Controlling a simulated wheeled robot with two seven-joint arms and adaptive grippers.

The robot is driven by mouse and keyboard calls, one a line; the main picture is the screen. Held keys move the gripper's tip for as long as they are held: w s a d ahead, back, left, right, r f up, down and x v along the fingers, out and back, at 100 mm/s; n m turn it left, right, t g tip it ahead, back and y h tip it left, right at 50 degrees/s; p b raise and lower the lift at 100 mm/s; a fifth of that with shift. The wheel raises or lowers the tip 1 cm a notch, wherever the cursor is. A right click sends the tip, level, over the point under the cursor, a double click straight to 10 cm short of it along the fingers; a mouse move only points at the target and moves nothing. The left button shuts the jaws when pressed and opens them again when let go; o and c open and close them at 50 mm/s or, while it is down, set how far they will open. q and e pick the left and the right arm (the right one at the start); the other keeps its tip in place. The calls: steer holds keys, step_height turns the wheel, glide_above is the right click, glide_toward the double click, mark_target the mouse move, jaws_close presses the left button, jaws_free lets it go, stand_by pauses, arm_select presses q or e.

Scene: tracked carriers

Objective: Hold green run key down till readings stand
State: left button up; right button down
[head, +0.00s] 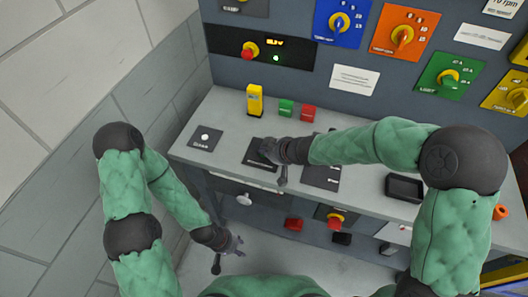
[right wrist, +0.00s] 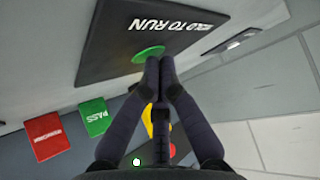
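The green run key (right wrist: 148,54) is a round button on a dark plate marked HOLD TO RUN (right wrist: 190,22) in the right wrist view. My right gripper (right wrist: 160,64) has its fingertips together at the key's edge, over part of it. I cannot tell whether the key is pressed down. In the head view my right gripper (head: 268,150) is over the same plate (head: 257,163) on the bench and hides most of the key. My left gripper (head: 234,244) hangs low in front of the bench, apart from everything. A display (head: 275,42) shows small yellow characters, too small to read surely.
A yellow block (head: 255,100), a green PASS block (head: 286,108) and a red block (head: 308,113) stand behind the plate. A green lamp (head: 276,58) is lit by the display. Coloured knob panels (head: 403,32) line the back. A dark tray (head: 404,188) is at right.

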stand_by(0.5)
steer(key=shift+r+p, duration=0.85)
steer(key=shift+p, duration=0.15)
steer(key=shift+r, duration=0.1)
step_height(320, 180, up, 5)
steer(key=p, duration=0.5)
steer(key=shift+p, duration=0.3)
stand_by(1.6)
